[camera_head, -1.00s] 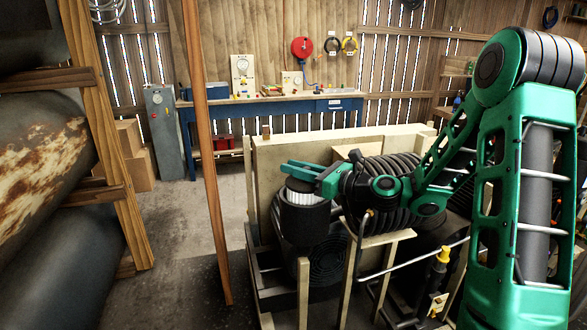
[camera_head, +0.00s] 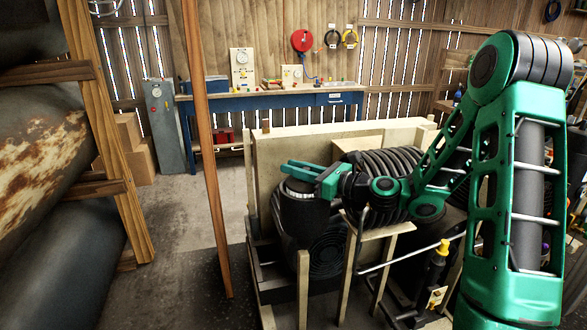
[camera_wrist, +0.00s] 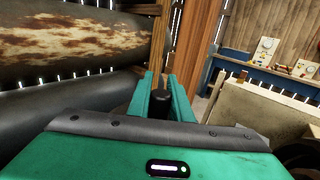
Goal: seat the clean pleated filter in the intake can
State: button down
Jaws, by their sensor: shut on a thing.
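The intake can (camera_head: 304,214) is a dark upright cylinder on the compressor, in the head view. My gripper (camera_head: 296,168) reaches in from the right, level above the can. It is shut on the dark knob on top of the filter (camera_wrist: 161,103), which shows between the two green fingers (camera_wrist: 160,88) in the wrist view. The can's inside is hidden, so I cannot tell how deep the filter rests.
A wooden post (camera_head: 208,160) stands left of the compressor. A pale panel (camera_head: 330,145) runs behind the can, and a black ribbed hose coil (camera_head: 385,165) lies to its right. Large rusty tanks (camera_head: 45,160) fill the left. A blue workbench (camera_head: 270,100) stands at the back.

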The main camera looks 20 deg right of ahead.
jog(key=c, duration=1.5)
grip_release()
jog(key=shift+f, duration=0.1)
jog(key=v, duration=1)
jog(key=shift+s+d, duration=0.2)
jog(key=shift+d, duration=0.05)
jog(key=shift+s, duration=0.1)
